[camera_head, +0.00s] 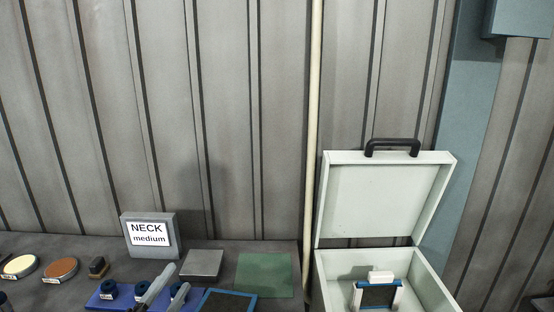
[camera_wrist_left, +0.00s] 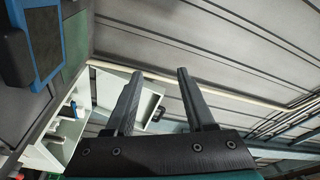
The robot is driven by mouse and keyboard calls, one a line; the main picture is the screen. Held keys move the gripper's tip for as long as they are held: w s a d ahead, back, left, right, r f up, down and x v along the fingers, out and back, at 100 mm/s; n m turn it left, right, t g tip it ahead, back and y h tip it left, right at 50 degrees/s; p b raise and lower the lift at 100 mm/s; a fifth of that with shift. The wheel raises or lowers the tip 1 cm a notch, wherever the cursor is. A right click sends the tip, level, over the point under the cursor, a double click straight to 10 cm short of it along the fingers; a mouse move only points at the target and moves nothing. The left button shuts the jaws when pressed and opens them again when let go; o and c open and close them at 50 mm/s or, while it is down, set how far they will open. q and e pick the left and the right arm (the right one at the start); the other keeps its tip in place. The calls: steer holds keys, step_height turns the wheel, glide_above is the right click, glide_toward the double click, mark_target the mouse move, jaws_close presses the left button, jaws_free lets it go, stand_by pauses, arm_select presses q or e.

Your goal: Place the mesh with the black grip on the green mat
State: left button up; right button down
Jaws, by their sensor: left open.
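A blue-framed dark mesh (camera_head: 228,303) lies at the front of the table, cut off by the bottom edge of the head view. It also shows at the upper left of the left wrist view (camera_wrist_left: 42,38), partly out of frame; a dark block on it may be its black grip. The bare green mat (camera_head: 264,275) lies just behind it, and part of the mat shows in the wrist view (camera_wrist_left: 76,40). My left gripper (camera_head: 176,278) is left of the mesh, open and empty; its two fingers stand apart in the wrist view (camera_wrist_left: 160,74). My right gripper is not visible.
An open pale case (camera_head: 387,200) on the right holds another blue-framed mesh (camera_head: 377,296) with a white grip. Behind are a "NECK medium" sign (camera_head: 149,236) and a grey plate (camera_head: 201,264). A blue holder (camera_head: 100,298), round discs (camera_head: 60,269) and a small brush-like block (camera_head: 97,267) stand left.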

arm_select(q)
steer(key=s+a+f+n+g+y, duration=0.6)
steer(key=s+n+y, duration=0.25)
steer(key=n, duration=0.35)
steer(key=s+d+f+n+g+h, duration=0.1)
steer(key=s+d+f+g+h, duration=0.15)
steer(key=s, duration=0.35)
steer(key=s+d+f+g+h, duration=0.1)
steer(key=s+d+f+g, duration=0.3)
steer(key=s, duration=0.2)
steer(key=s+d+f+n+g+h, duration=0.1)
steer(key=s+d+f+g+h, duration=0.1)
steer(key=s+d+f+g, duration=0.3)
step_height(320, 180, down, 25)
steer(key=s+a+t+b, duration=0.1)
steer(key=s+t+b, duration=0.1)
steer(key=b, duration=0.4)
steer(key=s+a+f+g+b, duration=0.2)
steer(key=s+f+b, duration=0.3)
steer(key=s+f, duration=1.1)
step_height(320, 180, down, 3)
steer(key=shift+a+f+m+y+b, duration=0.2)
steer(key=shift+a+m+y+b, duration=0.15)
steer(key=shift+a, duration=0.25)
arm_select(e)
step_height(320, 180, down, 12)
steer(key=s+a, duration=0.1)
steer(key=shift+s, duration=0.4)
